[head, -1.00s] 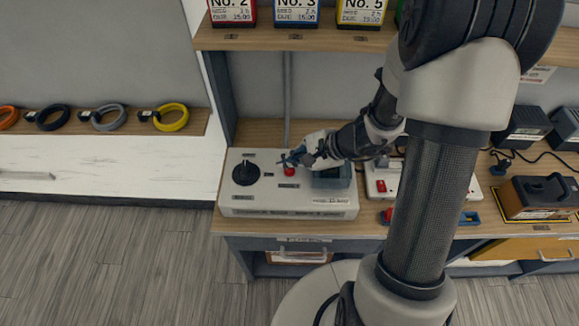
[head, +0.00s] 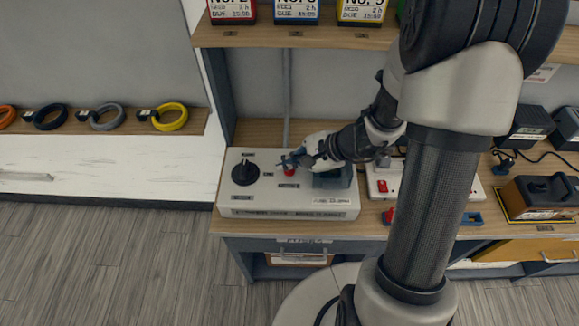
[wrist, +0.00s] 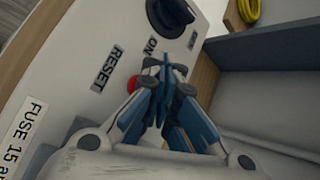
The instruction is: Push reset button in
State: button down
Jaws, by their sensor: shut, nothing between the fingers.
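A white control box (head: 238,198) stands on the workbench, with a black rotary knob (head: 245,173) on its left part. The red reset button (head: 289,170) is right of the knob. In the wrist view the button (wrist: 133,84) is beside the RESET label (wrist: 108,67) and partly hidden by my left finger. The knob (wrist: 170,15) is beyond the ON label (wrist: 150,45). My gripper (head: 281,163) is shut and empty, its tips close above the button. In the wrist view my fingertips (wrist: 167,68) look past the button, toward the knob; I cannot tell whether they touch it.
A dark translucent cover (head: 335,180) is on the box's right part, beneath my wrist. A white power strip (head: 410,183) with a red switch lies to the right. A shelf with numbered boxes (head: 297,12) hangs above. Chargers (head: 540,200) stand at the far right.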

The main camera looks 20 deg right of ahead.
aim_at(289, 174)
jog(key=shift+f+b, duration=0.65)
jog(key=shift+b, duration=0.05)
dwell(0.5)
jog(key=shift+r, duration=0.1)
jog(key=shift+r+p, duration=0.8)
jog(key=shift+r, duration=0.25)
jog(key=shift+r+p, duration=1.8)
jog(key=shift+r, duration=0.7)
